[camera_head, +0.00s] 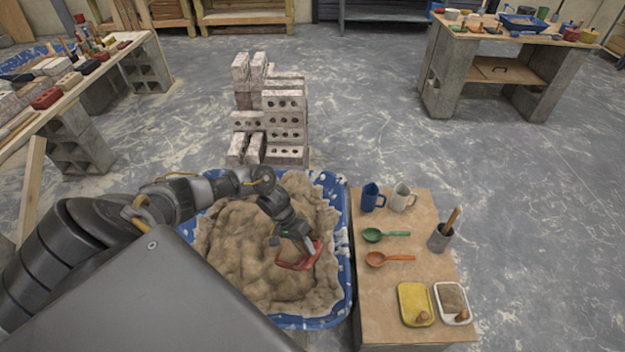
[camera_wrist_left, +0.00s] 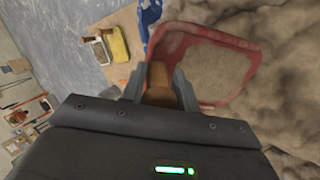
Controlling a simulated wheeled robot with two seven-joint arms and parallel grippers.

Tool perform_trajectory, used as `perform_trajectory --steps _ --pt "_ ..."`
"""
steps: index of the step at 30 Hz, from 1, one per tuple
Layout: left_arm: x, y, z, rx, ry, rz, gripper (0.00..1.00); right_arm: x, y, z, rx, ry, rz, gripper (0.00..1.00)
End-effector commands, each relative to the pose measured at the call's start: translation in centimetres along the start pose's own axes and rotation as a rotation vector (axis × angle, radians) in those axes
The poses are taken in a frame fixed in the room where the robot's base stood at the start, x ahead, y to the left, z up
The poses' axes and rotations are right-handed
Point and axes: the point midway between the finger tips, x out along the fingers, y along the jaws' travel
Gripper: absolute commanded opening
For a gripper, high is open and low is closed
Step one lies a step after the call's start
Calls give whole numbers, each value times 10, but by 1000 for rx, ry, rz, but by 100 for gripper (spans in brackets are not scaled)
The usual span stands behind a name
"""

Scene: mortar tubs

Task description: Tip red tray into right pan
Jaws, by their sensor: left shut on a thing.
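The red tray (camera_head: 283,265) is low over the blue tub (camera_head: 347,270), which is filled with lumpy tan mortar (camera_head: 235,245). My left gripper (camera_head: 307,244) is shut on the tray's wooden handle, which shows in the left wrist view (camera_wrist_left: 159,82). Tan material (camera_wrist_left: 207,72) shows inside the tray's red rim (camera_wrist_left: 255,75). I cannot tell whether the tray touches the mortar. Only one large tub shows clearly, so I cannot tell which thing is the right pan. My arm and body hide the tub's near left part. My right gripper is not in view.
A wooden stand (camera_head: 400,290) beside the tub holds a yellow tray (camera_head: 414,296), a white tray (camera_head: 463,318) with grey-brown fill, green and orange spoons, two mugs and a cup. Stacked bricks (camera_head: 284,125) rise behind the tub. Open floor (camera_head: 540,210) lies to the right.

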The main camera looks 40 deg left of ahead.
Motion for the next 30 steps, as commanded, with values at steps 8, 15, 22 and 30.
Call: perform_trajectory --steps 8,15,22,30 --pt "1 7 -5 10 -6 -143 0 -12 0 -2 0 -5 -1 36" --pt "2 6 -4 8 -5 -388 0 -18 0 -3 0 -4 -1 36" --pt "2 4 -3 4 -3 -515 0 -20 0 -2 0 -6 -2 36" --pt "3 3 -3 2 -4 -524 0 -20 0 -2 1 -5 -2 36"
